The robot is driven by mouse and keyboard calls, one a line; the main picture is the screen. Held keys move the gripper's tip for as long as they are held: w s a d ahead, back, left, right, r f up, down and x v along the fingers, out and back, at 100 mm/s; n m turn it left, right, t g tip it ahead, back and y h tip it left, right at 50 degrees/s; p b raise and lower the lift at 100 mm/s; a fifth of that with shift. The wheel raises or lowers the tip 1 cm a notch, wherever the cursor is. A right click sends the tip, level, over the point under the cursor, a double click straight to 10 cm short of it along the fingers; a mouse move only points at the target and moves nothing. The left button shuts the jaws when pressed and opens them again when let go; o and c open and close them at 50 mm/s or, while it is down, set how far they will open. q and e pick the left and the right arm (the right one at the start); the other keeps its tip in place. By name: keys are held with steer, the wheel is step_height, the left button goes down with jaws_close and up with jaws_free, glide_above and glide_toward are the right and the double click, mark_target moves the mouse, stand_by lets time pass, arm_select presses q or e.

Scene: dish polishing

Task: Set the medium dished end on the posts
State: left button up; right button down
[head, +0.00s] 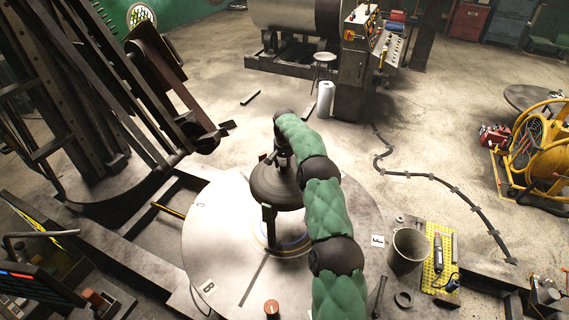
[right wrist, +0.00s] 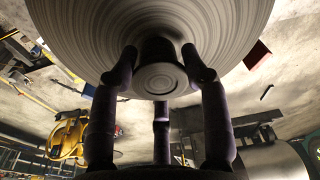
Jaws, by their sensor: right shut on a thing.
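The dished end (head: 272,190), a dark round metal disc, hangs over the round table (head: 215,235) in the head view. My right gripper (head: 283,152) is above it, shut on its hub. In the right wrist view, the fingers of my right gripper (right wrist: 160,62) close around the hub (right wrist: 158,80), and the brushed face of the dished end (right wrist: 90,25) fills the top. A dark post (head: 269,228) stands below the disc near the table's middle. The disc hides its top and any other posts, so I cannot tell whether they touch. My left gripper is out of view.
A grey bucket (head: 407,249) and a yellow tool mat (head: 440,262) are at the table's right side. A red-brown knob (head: 272,308) is at the front. A tall steel frame (head: 95,110) stands at the left. The table's left part is mostly clear.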

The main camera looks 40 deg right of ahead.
steer(key=shift+w+d+f+b, duration=0.15)
steer(key=shift+f+b, duration=0.25)
steer(key=shift+f, duration=0.05)
steer(key=shift+f, duration=0.1)
stand_by(0.4)
